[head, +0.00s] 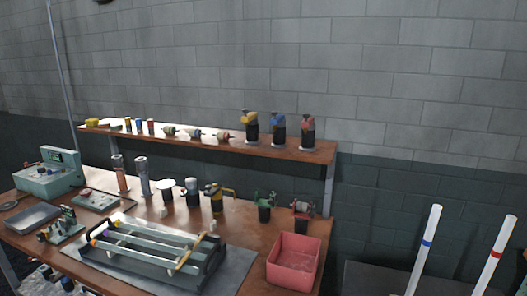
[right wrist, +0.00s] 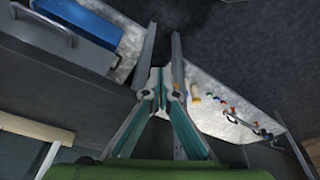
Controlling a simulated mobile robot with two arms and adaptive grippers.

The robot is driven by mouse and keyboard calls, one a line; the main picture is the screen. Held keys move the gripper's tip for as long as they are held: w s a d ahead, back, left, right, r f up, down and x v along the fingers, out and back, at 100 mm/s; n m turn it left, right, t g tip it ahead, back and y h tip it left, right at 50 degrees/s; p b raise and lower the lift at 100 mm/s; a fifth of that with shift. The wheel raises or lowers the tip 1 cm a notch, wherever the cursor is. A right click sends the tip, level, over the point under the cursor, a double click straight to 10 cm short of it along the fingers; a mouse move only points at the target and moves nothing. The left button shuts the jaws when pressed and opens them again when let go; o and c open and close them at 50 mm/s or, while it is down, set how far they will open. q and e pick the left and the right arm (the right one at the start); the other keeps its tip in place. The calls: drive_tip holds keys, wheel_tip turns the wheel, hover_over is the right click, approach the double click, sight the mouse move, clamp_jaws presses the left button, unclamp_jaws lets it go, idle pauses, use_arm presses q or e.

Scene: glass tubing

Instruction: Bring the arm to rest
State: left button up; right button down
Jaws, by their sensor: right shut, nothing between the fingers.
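My right gripper (right wrist: 162,92) shows in the right wrist view, its two teal-lined fingers drawn together at the tips. It is shut and nothing is seen between the fingers. Neither gripper shows in the head view, so I cannot see where the right arm stands relative to the bench there. My left gripper is in no view.
A wooden bench holds a dark rack (head: 150,262) with several rods and a pink bin (head: 294,262). A shelf (head: 220,142) with bottles stands behind. A blue object (right wrist: 85,20) shows in the wrist view.

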drive_tip(key=s+f+g, duration=0.1)
drive_tip(key=s+f, duration=0.3)
drive_tip(key=f, duration=0.5)
drive_tip(key=s+d+f, duration=0.1)
drive_tip(key=s+f, duration=0.2)
drive_tip(key=f, duration=0.7)
drive_tip(key=s+f+g, duration=0.1)
drive_tip(key=s+f, duration=0.3)
drive_tip(key=f, duration=0.5)
drive_tip(key=s+d+f, duration=0.2)
drive_tip(key=s+f, duration=0.4)
drive_tip(key=s, duration=0.3)
drive_tip(key=shift+s+d, duration=0.15)
drive_tip(key=shift+s, duration=0.15)
drive_tip(key=shift+r, duration=0.1)
